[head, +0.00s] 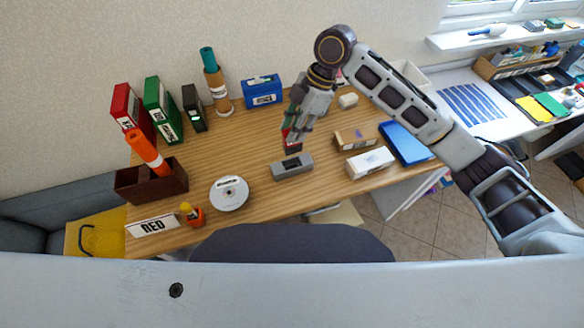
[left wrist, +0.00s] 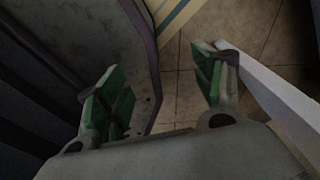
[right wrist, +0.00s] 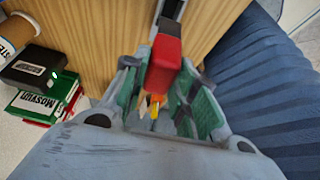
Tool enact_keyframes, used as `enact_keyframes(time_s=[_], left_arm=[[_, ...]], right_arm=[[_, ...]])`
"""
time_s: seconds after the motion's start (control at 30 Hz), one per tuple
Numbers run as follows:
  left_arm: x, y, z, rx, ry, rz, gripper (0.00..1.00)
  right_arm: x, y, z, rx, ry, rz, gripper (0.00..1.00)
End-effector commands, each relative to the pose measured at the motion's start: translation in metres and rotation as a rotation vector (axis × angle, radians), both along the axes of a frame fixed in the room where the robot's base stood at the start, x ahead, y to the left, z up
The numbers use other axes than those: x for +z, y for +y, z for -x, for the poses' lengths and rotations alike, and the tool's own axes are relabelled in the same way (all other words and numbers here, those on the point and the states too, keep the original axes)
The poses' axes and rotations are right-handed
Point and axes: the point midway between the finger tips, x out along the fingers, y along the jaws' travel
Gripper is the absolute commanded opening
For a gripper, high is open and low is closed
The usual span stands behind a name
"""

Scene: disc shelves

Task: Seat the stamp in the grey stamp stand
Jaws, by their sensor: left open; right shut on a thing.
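The grey stamp stand (head: 292,168) lies on the wooden desk near its front middle, with a dark slot in its top. My right gripper (head: 292,138) is above and just behind the stand, pointing down. It is shut on the red stamp (right wrist: 163,62), which shows between the green finger pads in the right wrist view. In the head view the stamp is mostly hidden by the fingers, and I cannot tell its gap to the stand. My left gripper (left wrist: 157,88) is open and empty over the tiled floor; it is outside the head view.
A white disc stack (head: 229,193) and a brown box (head: 152,181) with an orange tube are to the left. Small cartons (head: 370,161) and a blue case (head: 405,142) are to the right. Binders (head: 162,110) stand at the back left.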

Motion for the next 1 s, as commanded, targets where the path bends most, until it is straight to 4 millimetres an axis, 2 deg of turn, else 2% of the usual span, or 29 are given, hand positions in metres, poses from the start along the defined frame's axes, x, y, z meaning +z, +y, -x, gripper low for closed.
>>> enact_keyframes(time_s=[0.57,1.0], left_arm=[[0.0,-0.019,0.0,0.006,0.0,0.02,0.68],[0.002,-0.01,0.0,0.002,0.0,0.011,0.68]], right_arm=[[-0.004,0.0,0.0,-0.018,0.0,0.0,0.13],[-0.048,0.0,0.0,-0.018,0.0,0.0,0.13]])
